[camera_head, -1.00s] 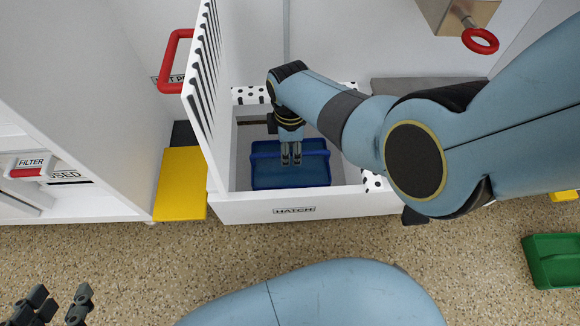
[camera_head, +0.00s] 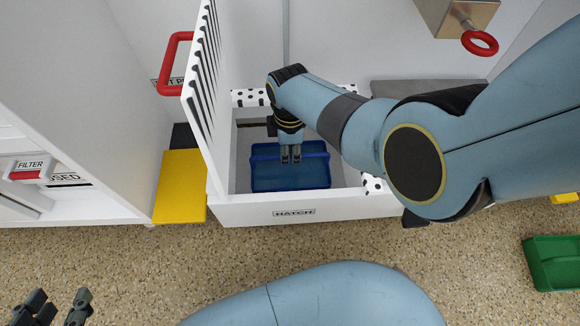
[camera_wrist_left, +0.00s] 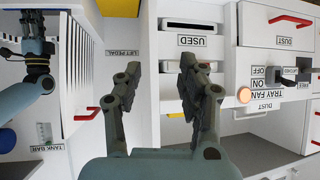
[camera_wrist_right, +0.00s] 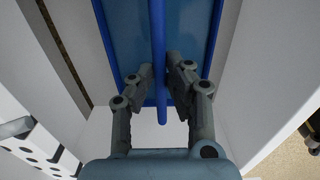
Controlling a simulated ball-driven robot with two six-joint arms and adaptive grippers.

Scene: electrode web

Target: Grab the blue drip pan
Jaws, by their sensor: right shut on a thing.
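The blue drip pan (camera_head: 290,174) lies inside the open white hatch box. A blue bar runs across it as a handle. My right gripper (camera_head: 291,158) reaches down into the box and is shut on the pan's bar; in the right wrist view the fingers (camera_wrist_right: 160,75) stand on both sides of the bar, with the pan (camera_wrist_right: 195,30) beneath. My left gripper (camera_head: 56,306) is at the lower left of the head view, away from the pan. In the left wrist view its fingers (camera_wrist_left: 160,85) are apart with nothing between them.
The raised slatted lid (camera_head: 205,85) stands at the box's left. The hatch front wall (camera_head: 340,207) borders the pan. A yellow pedal (camera_head: 181,185) sits left of the box. A green tray (camera_head: 555,262) lies on the floor at right.

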